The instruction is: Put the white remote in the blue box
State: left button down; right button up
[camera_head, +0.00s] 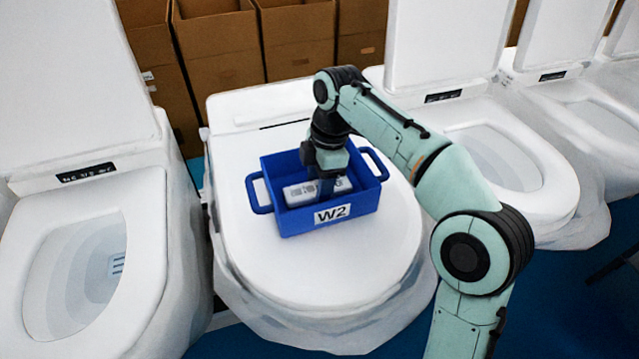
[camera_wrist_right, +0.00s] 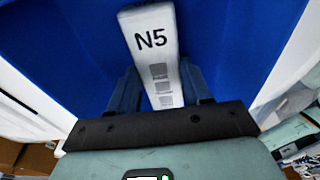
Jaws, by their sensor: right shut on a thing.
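The blue box (camera_head: 278,210) with a W2 label stands on the closed lid of the middle toilet (camera_head: 340,270). The white remote (camera_head: 299,194) is inside the box walls in the head view. My right gripper (camera_head: 327,188) reaches down into the box and is shut on the remote. In the right wrist view, the remote (camera_wrist_right: 152,40) with an N5 mark lies between the two fingers (camera_wrist_right: 160,92), with the blue box (camera_wrist_right: 225,40) behind it. I cannot tell whether the remote touches the box floor. My left gripper is not in view.
Toilets with raised lids and open bowls stand at the left (camera_head: 95,265) and the right (camera_head: 495,160). Several cardboard boxes (camera_head: 220,45) stand behind. The box has handles (camera_head: 257,194) sticking out on both sides. Blue floor shows at lower right.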

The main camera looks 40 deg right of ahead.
jog(key=shift+f, duration=0.15)
jog(key=o, duration=1.1)
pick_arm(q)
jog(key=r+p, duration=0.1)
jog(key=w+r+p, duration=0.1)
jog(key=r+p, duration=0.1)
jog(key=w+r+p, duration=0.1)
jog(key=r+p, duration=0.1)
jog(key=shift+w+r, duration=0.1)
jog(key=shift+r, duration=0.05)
pick_arm(e)
jog(key=r, duration=0.4)
jog(key=d+r, duration=0.1)
jog(key=r, duration=0.7)
jog(key=shift+s+d+r, duration=0.15)
jog(key=shift+s+d, duration=0.05)
jog(key=shift+d, duration=0.15)
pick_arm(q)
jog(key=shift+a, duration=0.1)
